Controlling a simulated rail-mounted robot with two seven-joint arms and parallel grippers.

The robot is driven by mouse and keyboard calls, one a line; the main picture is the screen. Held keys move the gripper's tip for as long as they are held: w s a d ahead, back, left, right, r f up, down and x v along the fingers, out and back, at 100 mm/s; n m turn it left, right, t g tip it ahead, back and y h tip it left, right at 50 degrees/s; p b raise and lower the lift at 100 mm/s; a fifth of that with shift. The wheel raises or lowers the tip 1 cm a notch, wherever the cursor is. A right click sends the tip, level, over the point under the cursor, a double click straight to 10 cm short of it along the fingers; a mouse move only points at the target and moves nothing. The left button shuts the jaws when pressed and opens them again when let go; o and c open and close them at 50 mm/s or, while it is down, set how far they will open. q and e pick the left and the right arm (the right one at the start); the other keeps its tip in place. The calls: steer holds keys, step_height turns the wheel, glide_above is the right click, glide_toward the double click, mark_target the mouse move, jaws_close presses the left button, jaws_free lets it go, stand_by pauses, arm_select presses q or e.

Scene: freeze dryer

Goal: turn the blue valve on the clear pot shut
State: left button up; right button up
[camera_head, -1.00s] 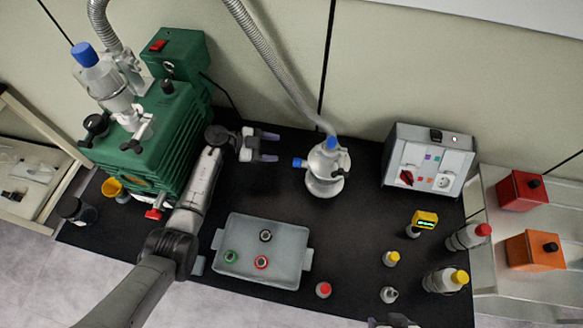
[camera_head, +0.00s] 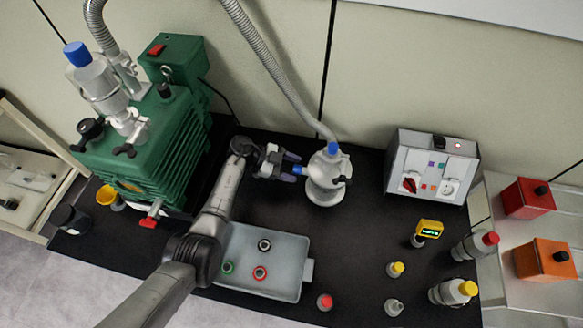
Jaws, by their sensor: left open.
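The clear pot (camera_head: 325,182) stands upright on the black bench top, with a hose running into its blue-capped top. The blue valve (camera_head: 299,170) sticks out from the pot's left side. My left gripper (camera_head: 293,168) is open at the valve, one finger on the far side and one on the near side of it. I cannot tell whether either finger touches the valve. The fingers partly hide it. My right gripper is not in view.
A green pump (camera_head: 150,150) stands left of my arm. A grey control box (camera_head: 432,165) stands right of the pot. Small bottles stand at the front right. The bench between the pot and box is clear.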

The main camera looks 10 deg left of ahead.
arm_select(q)
steer(key=c, duration=0.9)
